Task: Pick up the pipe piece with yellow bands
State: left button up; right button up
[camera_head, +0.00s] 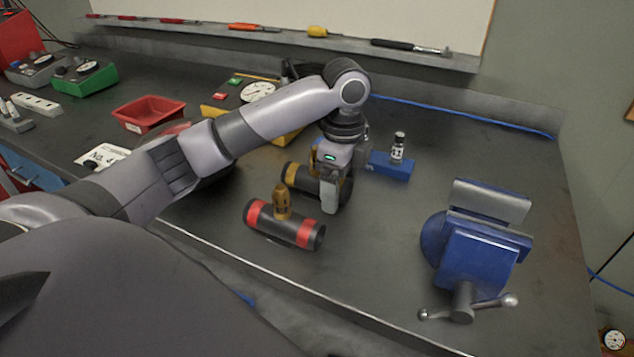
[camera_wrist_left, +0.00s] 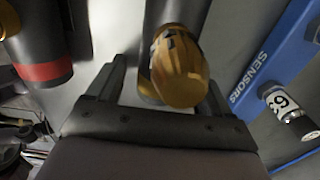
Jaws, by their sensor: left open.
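The pipe piece with yellow bands (camera_head: 303,178) is a dark cylinder lying on the workbench in the head view, partly hidden by my left gripper (camera_head: 333,192). A yellow band shows near its left end. In the left wrist view, a brass fitting (camera_wrist_left: 178,68) stands out from a dark pipe body (camera_wrist_left: 176,14), between the open fingers of my left gripper (camera_wrist_left: 166,78). Gaps show beside the fitting, so the fingers do not look closed on it. My right gripper is not in view.
A similar pipe with red bands (camera_head: 284,224) and a brass fitting lies just in front; it also shows in the left wrist view (camera_wrist_left: 38,45). A blue vise (camera_head: 474,248) stands right.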

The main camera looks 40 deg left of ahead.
pick_arm(q)
jog(key=shift+f, duration=0.3)
grip_shut()
jog(key=shift+r, duration=0.15)
